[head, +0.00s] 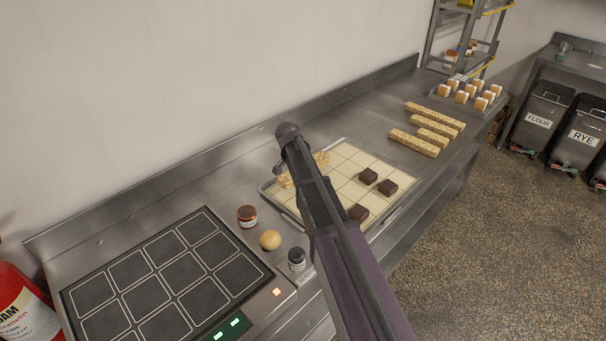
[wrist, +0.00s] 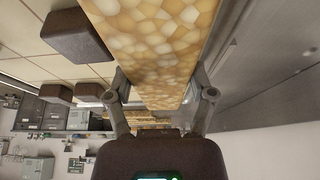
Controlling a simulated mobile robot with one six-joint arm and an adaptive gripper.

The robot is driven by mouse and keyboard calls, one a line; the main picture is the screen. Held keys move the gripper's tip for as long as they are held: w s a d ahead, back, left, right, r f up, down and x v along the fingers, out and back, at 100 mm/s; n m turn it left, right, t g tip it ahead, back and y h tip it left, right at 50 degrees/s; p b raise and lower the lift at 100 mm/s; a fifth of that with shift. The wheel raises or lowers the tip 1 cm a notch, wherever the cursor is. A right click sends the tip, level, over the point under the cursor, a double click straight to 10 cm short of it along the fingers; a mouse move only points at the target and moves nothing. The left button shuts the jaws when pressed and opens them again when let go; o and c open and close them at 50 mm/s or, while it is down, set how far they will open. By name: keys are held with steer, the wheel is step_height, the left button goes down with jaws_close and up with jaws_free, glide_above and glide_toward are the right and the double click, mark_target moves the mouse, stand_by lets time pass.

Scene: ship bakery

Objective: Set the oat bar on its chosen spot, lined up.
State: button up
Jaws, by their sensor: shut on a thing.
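A long, pale, grainy oat bar (wrist: 155,45) runs between the two fingers of my gripper (wrist: 160,90) in the wrist view. The gripper is shut on it. In the head view my arm covers the gripper and the middle of the held bar. One piece of the bar (head: 322,158) shows right of the arm and another to its left. The bar is over the far left part of a cream tray (head: 342,150) marked in squares. I cannot tell whether it touches the tray. Three dark brown blocks, one of them (head: 387,187) clear of my arm, sit on the tray.
Several similar bars (head: 414,142) lie on the steel counter beyond the tray. Farther back is a tray of small cakes (head: 468,95). A jar (head: 247,216), a round bun (head: 270,240) and a small dark-lidded jar (head: 297,258) stand between the black hob (head: 165,285) and the tray.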

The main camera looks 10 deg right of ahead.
steer(key=shift+w+a, duration=0.3)
steer(key=shift+w, duration=0.1)
steer(key=shift+a+f+b, duration=0.1)
steer(key=shift+f+b, duration=0.25)
steer(key=shift+f, duration=0.05)
step_height(320, 180, down, 3)
steer(key=b, duration=0.3)
steer(key=shift+f, duration=0.1)
steer(key=o, duration=1.2)
steer(key=shift+o, duration=0.2)
steer(key=shift+r, duration=0.2)
steer(key=p+v, duration=0.2)
steer(key=p, duration=0.1)
steer(key=shift+s+r, duration=0.1)
steer(key=shift+r, duration=0.35)
steer(key=p+v, duration=0.8)
steer(key=v, duration=0.1)
steer(key=shift+a, duration=0.1)
